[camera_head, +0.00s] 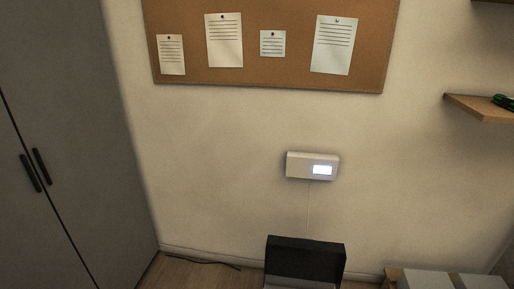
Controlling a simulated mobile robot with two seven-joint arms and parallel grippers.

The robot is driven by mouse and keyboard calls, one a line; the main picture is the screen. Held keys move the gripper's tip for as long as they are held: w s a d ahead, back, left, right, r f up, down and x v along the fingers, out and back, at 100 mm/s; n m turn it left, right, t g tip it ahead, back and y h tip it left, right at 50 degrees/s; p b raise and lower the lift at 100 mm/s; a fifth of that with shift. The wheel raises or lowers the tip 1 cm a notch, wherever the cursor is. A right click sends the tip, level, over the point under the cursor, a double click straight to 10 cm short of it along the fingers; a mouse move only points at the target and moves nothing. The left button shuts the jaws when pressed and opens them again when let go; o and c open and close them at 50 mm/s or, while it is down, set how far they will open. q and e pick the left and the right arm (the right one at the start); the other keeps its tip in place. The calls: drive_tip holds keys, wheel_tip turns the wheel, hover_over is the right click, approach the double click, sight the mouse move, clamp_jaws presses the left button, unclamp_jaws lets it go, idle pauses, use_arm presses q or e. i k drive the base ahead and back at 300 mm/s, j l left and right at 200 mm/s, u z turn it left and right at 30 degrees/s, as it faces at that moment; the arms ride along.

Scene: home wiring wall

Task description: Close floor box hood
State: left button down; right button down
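A dark, box-like thing at the bottom centre appears to be the floor box, with its black hood (305,258) standing raised against the wall side. A lighter grey part (300,284) shows below the hood at the picture's lower edge. The rest of the box is cut off by the frame. Neither of my grippers is in view.
A white wall device (312,166) with a lit screen has a thin cable running down toward the box. A grey cabinet (60,130) stands left. White boxes (425,280) stand lower right. A wooden shelf (480,108) juts out right. A dark cable (205,262) lies on the floor.

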sight(297, 258)
drive_tip(key=k+l+z, duration=0.2)
drive_tip(key=z, duration=0.25)
drive_tip(key=i+l, duration=0.25)
drive_tip(key=l, duration=0.15)
drive_tip(key=i+l, duration=0.3)
drive_tip(key=l, duration=0.15)
drive_tip(key=i+l+z, duration=0.1)
drive_tip(key=i+l, duration=0.15)
drive_tip(key=l, duration=0.15)
